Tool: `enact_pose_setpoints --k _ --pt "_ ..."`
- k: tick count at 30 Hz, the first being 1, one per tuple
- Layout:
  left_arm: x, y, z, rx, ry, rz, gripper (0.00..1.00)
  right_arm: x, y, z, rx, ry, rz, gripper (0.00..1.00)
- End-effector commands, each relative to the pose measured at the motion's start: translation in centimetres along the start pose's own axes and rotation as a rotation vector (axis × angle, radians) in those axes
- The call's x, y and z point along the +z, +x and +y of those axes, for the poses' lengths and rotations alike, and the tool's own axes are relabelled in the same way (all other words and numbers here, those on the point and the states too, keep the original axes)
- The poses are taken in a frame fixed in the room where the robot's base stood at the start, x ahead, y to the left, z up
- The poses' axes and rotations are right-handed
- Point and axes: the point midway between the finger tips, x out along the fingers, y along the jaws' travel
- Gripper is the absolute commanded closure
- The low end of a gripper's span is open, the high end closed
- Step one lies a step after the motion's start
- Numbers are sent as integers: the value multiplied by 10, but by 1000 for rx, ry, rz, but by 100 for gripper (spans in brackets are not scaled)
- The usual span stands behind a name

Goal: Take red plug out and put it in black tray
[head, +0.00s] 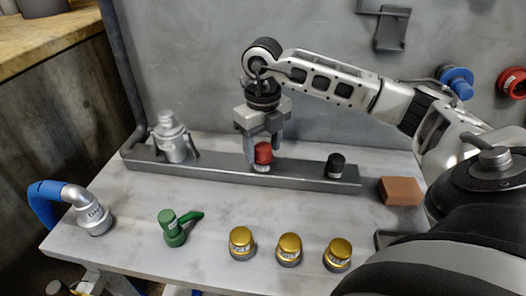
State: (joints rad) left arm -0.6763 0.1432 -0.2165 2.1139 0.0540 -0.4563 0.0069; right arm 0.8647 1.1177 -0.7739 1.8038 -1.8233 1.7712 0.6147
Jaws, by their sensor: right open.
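The red plug (263,153) sits upright on the grey metal rail (310,178) at the back of the white table. My right gripper (265,148) points down over it, with its fingers open on either side of the plug's top. I cannot tell whether the fingers touch it. My right arm comes in from the right. A dark tray edge (384,240) shows at the right, mostly hidden behind my own arm; I cannot tell whether it is the black tray. My left gripper is not in view.
On the rail stand a silver fitting (173,140) and a black plug (336,165). A brown block (400,191) lies at the rail's right end. In front are a green valve piece (175,230), three gold caps (289,249) and a blue-handled fitting (92,215).

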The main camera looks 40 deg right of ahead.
Motion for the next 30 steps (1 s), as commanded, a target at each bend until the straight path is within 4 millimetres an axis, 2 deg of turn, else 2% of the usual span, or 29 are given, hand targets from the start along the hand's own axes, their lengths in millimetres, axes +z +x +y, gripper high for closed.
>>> enact_pose_setpoints --k 6,11,19,22,27,28,30 --pt "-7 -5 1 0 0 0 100 0 -2 0 2 303 1 44" --pt "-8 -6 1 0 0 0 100 0 -1 0 1 406 0 44" --pt "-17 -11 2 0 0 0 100 0 -2 0 1 763 1 44" --pt "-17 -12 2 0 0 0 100 0 -1 0 1 822 0 44" --pt "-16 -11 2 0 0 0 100 0 0 0 1 827 0 44" --pt "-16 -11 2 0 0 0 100 0 0 0 1 827 0 47" --pt "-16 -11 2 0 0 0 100 0 0 0 1 826 0 66"
